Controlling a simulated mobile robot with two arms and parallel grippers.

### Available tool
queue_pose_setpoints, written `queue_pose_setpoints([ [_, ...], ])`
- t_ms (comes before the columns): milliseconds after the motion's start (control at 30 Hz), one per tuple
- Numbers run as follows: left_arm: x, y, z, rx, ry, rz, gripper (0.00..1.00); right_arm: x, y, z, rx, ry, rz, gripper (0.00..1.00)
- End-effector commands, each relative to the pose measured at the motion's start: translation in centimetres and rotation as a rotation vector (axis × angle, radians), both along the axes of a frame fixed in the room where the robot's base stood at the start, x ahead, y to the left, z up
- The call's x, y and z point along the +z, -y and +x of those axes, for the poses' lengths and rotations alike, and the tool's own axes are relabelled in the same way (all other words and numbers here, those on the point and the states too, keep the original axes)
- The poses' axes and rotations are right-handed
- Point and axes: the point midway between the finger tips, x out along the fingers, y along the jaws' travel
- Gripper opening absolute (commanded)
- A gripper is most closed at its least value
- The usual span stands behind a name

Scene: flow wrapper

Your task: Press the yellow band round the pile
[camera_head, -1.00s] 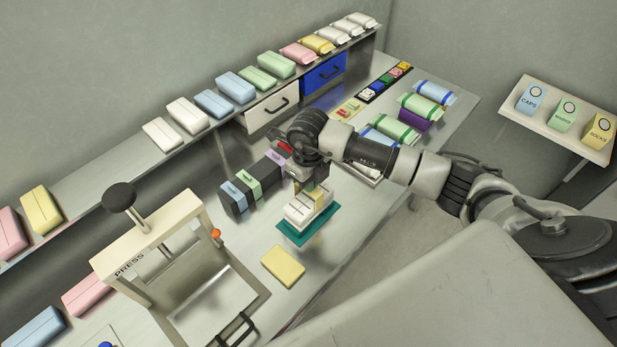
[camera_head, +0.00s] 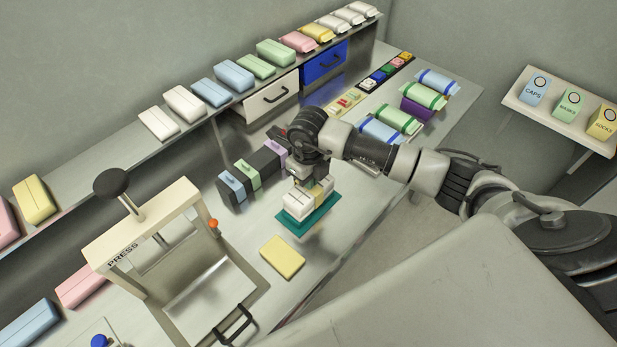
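A pile of white folded pieces (camera_head: 297,203) lies on a teal mat (camera_head: 302,225) on the grey bench. A yellow band (camera_head: 322,188) goes over the pile, toward its right end; its far side is hidden. My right gripper (camera_head: 314,183) points down at the top of the pile, beside or on the band. Its fingertips are small and partly hidden by the wrist, so I cannot tell whether they are open or shut. My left gripper is not in view.
A flat yellow piece (camera_head: 282,258) lies in front of the mat. A press frame (camera_head: 150,235) stands at the left. A dark block with coloured bands (camera_head: 252,175) is behind the pile, coloured rolls (camera_head: 400,118) are at the right. Wrapped packs (camera_head: 235,76) line the back shelf.

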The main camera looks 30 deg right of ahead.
Motion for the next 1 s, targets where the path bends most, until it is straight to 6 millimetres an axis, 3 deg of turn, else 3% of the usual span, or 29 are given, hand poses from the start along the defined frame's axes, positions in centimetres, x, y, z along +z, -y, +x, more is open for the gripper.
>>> queue_pose_setpoints([
  [1000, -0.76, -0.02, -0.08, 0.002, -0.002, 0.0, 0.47, -0.77, 0.0, -0.06, 0.0, -0.002, -0.001, 0.0],
])
